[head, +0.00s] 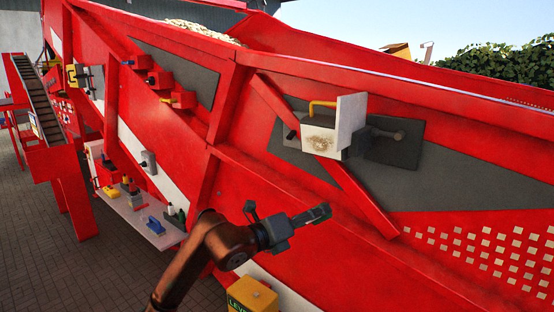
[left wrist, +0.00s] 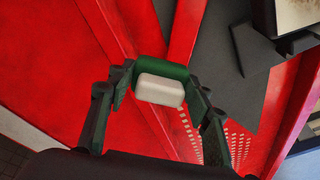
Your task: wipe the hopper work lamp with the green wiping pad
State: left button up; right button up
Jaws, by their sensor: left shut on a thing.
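The work lamp (head: 320,143) is a pale square box with a brown smudge on its front face and a yellow handle on top. It is fixed to the red hopper side over a dark grey panel. Part of the lamp (left wrist: 294,14) shows at the top right of the left wrist view. My left gripper (head: 318,215) is below the lamp and apart from it. In the left wrist view, it is shut on the green wiping pad (left wrist: 163,70), which has a white block on it. The pad is hard to make out in the head view. My right gripper is not in view.
A red slanting brace (head: 345,175) runs beneath the lamp. A white shelf (head: 140,217) with several small tools hangs at the left. A yellow box (head: 252,295) stands below my left arm. The red side around the gripper is mostly clear.

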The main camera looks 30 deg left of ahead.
aim_at(304, 139)
pick_arm(q)
jog(key=s+a+r+n+t+y, duration=0.1)
jog(key=s+a+r+t+y, duration=0.2)
jog(key=r, duration=0.5)
jog(key=s+a+r+n+t, duration=0.1)
jog(key=s+a+r, duration=0.3)
jog(key=r, duration=0.5)
jog(key=shift+p+x, duration=2.8)
jog(key=shift+x, duration=0.3)
jog(key=shift+w+a+f, duration=0.1)
jog(key=shift+f, duration=0.05)
jog(key=shift+x, duration=0.75)
